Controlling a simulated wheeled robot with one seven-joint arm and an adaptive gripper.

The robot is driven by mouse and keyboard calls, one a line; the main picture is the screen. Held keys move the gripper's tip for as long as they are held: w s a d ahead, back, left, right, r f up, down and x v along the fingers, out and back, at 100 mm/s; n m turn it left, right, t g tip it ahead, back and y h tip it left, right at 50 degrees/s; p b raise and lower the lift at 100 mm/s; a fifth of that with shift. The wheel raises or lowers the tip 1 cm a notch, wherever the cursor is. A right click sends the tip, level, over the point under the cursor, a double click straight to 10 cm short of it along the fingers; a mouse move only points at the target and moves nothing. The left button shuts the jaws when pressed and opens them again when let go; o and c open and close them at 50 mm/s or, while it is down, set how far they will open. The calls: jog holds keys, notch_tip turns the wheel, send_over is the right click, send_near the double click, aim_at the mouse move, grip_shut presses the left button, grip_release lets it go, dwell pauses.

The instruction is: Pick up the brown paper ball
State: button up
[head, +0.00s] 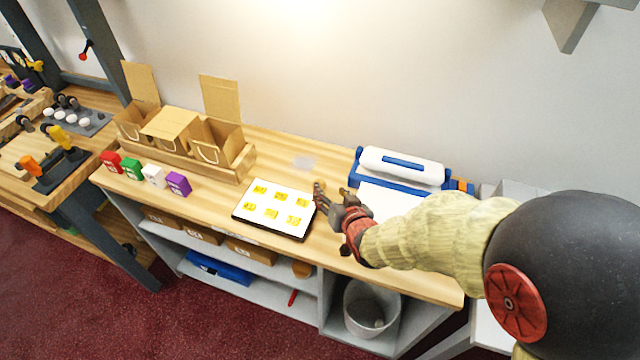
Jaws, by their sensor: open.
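I cannot clearly make out a brown paper ball on the counter. A small brown rounded thing (302,269) shows on the shelf under the counter top, partly hidden by the top's edge; I cannot tell whether it is paper. My gripper (327,195) is open over the counter (222,214), at the right edge of a white sheet with yellow swatches (281,210). Nothing shows between its fingers. The gripper and my arm hide part of the counter's right side.
A blue and white machine (402,167) stands behind my arm. Red, green, white and purple blocks (178,184) line the front left. A grey bin (372,308) stands below.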

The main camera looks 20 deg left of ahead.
aim_at(322, 185)
jog(key=shift+a+f, duration=0.3)
jog(key=shift+a, duration=0.15)
jog(key=b+x, duration=0.3)
jog(key=x, duration=0.4)
jog(key=shift+d+f, duration=0.2)
jog(key=shift+w+a, duration=0.15)
jog(key=shift+c, duration=1.3)
jog(key=c, duration=0.4)
